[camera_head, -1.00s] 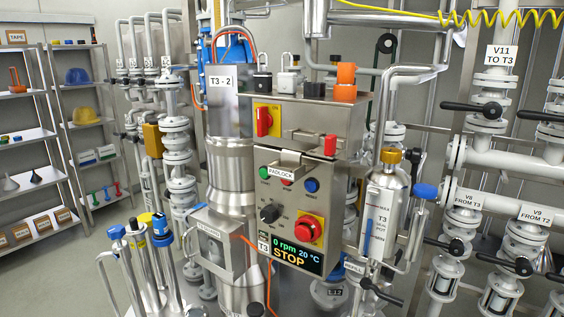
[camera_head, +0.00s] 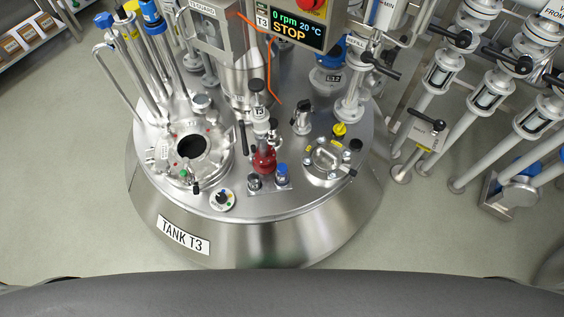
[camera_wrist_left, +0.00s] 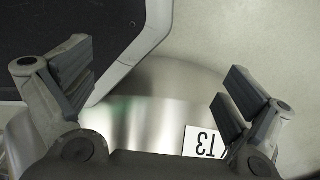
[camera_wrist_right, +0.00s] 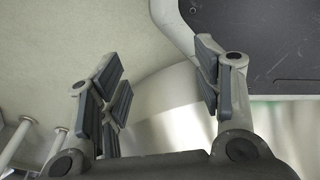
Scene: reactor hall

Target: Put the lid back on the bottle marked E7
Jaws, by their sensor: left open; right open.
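I cannot read the mark E7 anywhere, and I cannot make out a loose lid. My left gripper (camera_wrist_left: 155,85) is open and empty in the left wrist view, by the tank's side. My right gripper (camera_wrist_right: 165,85) is open and empty in the right wrist view. Neither shows in the head view.
The round steel tank T3 (camera_head: 254,240) stands before me, its top crowded with pipes, a red valve (camera_head: 264,158) and an open port (camera_head: 191,147). A control panel (camera_head: 297,22) overhangs it. Pipework stands at the right. The floor (camera_head: 60,190) at left is clear.

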